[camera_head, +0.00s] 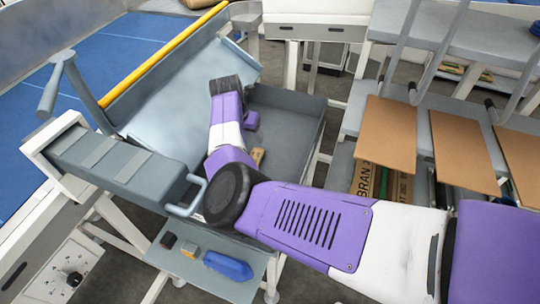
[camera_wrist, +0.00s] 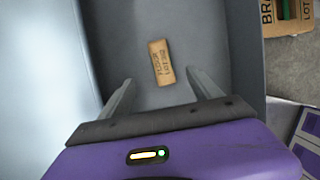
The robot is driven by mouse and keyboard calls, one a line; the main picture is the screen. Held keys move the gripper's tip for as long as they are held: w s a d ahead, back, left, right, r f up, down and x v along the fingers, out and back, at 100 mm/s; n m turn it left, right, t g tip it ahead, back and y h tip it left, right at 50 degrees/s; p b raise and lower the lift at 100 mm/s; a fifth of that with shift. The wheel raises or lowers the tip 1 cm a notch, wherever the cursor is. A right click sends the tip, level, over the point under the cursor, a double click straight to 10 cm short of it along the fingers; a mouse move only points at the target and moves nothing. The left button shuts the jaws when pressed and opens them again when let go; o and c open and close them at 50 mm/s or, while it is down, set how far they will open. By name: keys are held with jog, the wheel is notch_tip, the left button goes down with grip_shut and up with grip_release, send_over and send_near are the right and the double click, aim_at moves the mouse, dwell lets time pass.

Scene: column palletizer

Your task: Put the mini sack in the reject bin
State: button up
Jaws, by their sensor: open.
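The mini sack (camera_wrist: 160,62) is a small tan block with dark lettering, lying flat on the floor of a grey tray (camera_wrist: 243,70). In the head view the mini sack (camera_head: 258,155) shows just right of my arm, partly hidden by it. My gripper (camera_wrist: 165,86) is open and empty. In the wrist view its two fingertips lie below the sack, one to each side, apart from it. The height above the sack is hard to tell. In the head view the fingers are hidden behind my arm. I cannot tell which container is the reject bin.
The grey tray's walls (camera_head: 306,138) surround the sack. A sloping chute (camera_head: 185,85) with a yellow rail is on the left. A grey handled unit (camera_head: 120,160) and a small shelf (camera_head: 205,275) with a blue object stand in front.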

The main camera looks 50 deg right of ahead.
jog(key=s+d+n+g+h, duration=0.25)
jog(key=s+d+h, duration=0.45)
jog(key=s+d, duration=0.85)
jog(key=s+d+r+n+t+h, duration=0.2)
jog(key=s+d+r+n+h, duration=0.2)
jog(key=s+r+n+h, duration=0.5)
jog(key=s+a+r+n+t+y, duration=0.2)
jog(key=a+r+n+t+y, duration=0.1)
jog(key=a+n+t, duration=0.6)
jog(key=s+a+r+n+t+y, duration=0.2)
jog(key=a+r+n+t, duration=0.1)
jog(key=a+n+t, duration=0.65)
jog(key=s+a+n+g+y, duration=0.1)
jog(key=s+a+n+y, duration=0.4)
jog(key=a, duration=0.4)
jog(key=s+a+f+n+g+y, duration=0.1)
jog(key=s+a+n+g+y, duration=0.1)
jog(key=s+a+n+y, duration=0.3)
jog(key=s+a+f+n+g+y, duration=0.1)
jog(key=s+a+n+y, duration=0.3)
jog(key=s+a+n, duration=0.4)
jog(key=a+n, duration=0.1)
jog(key=a, duration=0.4)
jog(key=shift+a+f+g+y, duration=0.2)
jog(key=shift+a+g+y, duration=0.1)
jog(key=shift+y, duration=0.1)
